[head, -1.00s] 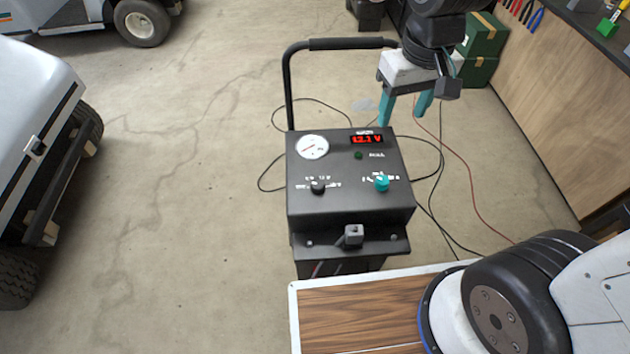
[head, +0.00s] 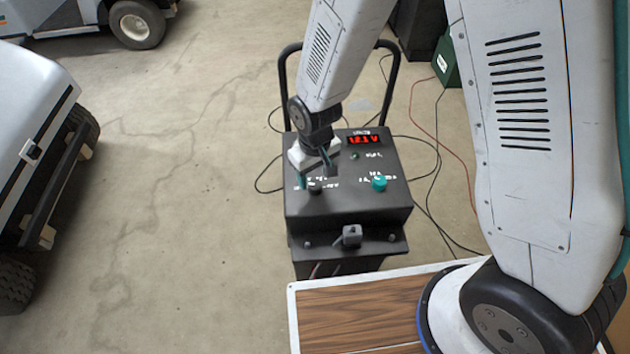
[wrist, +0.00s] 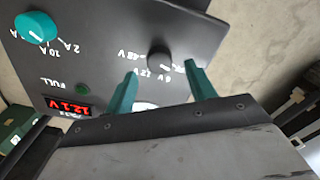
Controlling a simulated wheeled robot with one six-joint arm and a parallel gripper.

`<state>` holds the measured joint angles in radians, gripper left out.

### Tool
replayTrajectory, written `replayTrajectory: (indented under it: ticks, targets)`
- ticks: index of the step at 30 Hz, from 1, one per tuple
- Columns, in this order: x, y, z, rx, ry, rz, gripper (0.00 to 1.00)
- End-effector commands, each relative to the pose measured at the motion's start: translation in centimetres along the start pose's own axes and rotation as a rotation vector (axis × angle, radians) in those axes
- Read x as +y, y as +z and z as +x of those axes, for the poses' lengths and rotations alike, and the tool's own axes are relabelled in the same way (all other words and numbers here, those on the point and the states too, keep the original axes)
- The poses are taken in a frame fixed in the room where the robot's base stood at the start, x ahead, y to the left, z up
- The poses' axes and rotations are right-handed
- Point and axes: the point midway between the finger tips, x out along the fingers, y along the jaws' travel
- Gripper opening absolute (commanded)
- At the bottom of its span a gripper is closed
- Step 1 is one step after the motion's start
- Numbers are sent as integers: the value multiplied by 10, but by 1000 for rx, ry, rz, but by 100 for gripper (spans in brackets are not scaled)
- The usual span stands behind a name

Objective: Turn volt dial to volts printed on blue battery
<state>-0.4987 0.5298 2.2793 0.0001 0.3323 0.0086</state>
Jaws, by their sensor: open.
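The black volt dial (wrist: 159,60) is on the top panel of the dark charger (wrist: 215,35), with volt marks around it including 6 V, 12 V and 48 V. Its pointer setting cannot be made out. It also shows in the head view (head: 315,189), close under my gripper (head: 314,179). In the wrist view my gripper (wrist: 161,72) is open, its teal fingers on either side of the dial; I cannot tell whether they touch it. The red display (wrist: 68,107) reads 12.1 V. No blue battery is visible.
A teal amp dial (wrist: 36,27) is on the same panel, with a green FULL lamp (wrist: 83,89) nearby. A grey lever (head: 351,236) is on the charger's front. White carts stand at left. Cables lie on the floor behind. A wood-topped surface (head: 345,315) is in front.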

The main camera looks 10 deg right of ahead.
Motion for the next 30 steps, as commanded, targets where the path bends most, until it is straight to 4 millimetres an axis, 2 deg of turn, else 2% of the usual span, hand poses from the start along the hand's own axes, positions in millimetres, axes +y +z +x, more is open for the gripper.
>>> replayTrajectory:
  ticks: [1,6,17,18,21,23,30]
  targets:
    - [0,1,9,-5,0,0,55]
    - [0,0,29,-2,0,0,55]
    - [0,0,37,0,0,0,55]
    - [0,0,37,0,0,0,52]
    - [0,0,37,0,0,0,25]
    - [0,0,36,0,0,0,10]
    - [0,0,36,0,0,10,11]
